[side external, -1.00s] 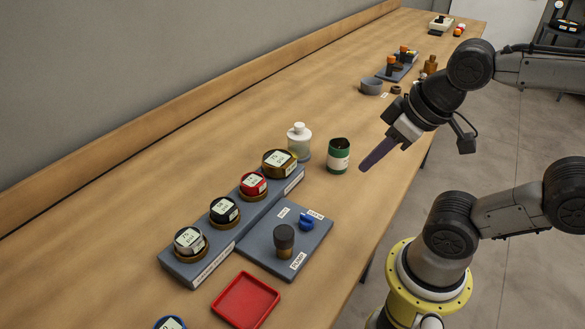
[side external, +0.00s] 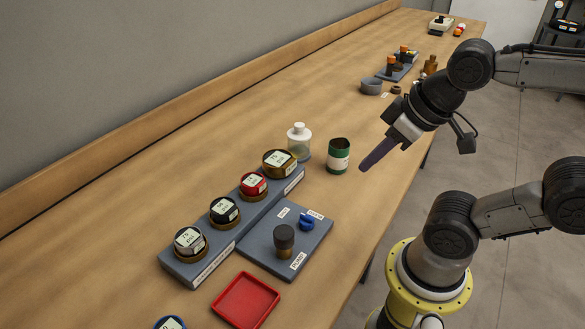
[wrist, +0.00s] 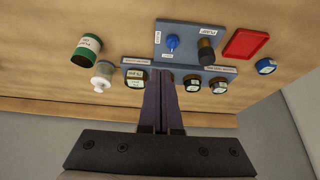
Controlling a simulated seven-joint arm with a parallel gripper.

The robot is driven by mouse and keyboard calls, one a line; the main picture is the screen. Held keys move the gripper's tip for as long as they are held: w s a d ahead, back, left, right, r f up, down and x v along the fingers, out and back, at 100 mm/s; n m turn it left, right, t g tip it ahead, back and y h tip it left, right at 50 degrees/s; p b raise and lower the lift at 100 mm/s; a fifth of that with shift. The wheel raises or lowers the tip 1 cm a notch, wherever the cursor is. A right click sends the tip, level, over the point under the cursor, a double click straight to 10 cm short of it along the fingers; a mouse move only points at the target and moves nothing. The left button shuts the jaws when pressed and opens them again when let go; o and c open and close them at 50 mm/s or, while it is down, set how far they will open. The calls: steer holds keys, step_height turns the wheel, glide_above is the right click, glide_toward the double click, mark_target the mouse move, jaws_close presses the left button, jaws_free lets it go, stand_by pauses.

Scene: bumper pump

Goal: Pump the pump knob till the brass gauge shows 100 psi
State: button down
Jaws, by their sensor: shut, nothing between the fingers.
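The pump knob (side external: 284,241) is a dark cap on a brass stem, upright on a grey panel (side external: 258,258) labelled PUMP. A blue valve handle (side external: 306,222) sits on the same panel. Several gauges stand in a row on a grey rail (side external: 180,271); the brass one (side external: 279,161) is at the far end, with red, black and silver ones nearer. My gripper (side external: 364,168) is shut and empty, in the air above the table's right side, apart from the knob. In the wrist view the knob (wrist: 206,51) lies beyond the fingertips, to their right.
A green-and-white can (side external: 338,157) and a white-capped bottle (side external: 299,142) stand beyond the panel, the can near my gripper. A red tray (side external: 245,301) and a blue round item (side external: 170,323) lie nearer. A wall (side external: 130,60) runs along the left. The table's left-middle is clear.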

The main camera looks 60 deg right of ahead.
steer(key=w+d+r+n+t+h, duration=0.1)
steer(key=w+d+n+h, duration=0.2)
steer(key=n, duration=0.6)
steer(key=n+t+y, duration=0.3)
steer(key=n+y, duration=0.1)
steer(key=n, duration=1.5)
glide_above(288, 235)
step_height(288, 235, down, 2)
steer(key=shift+f, duration=0.2)
steer(key=shift+f, duration=4.4)
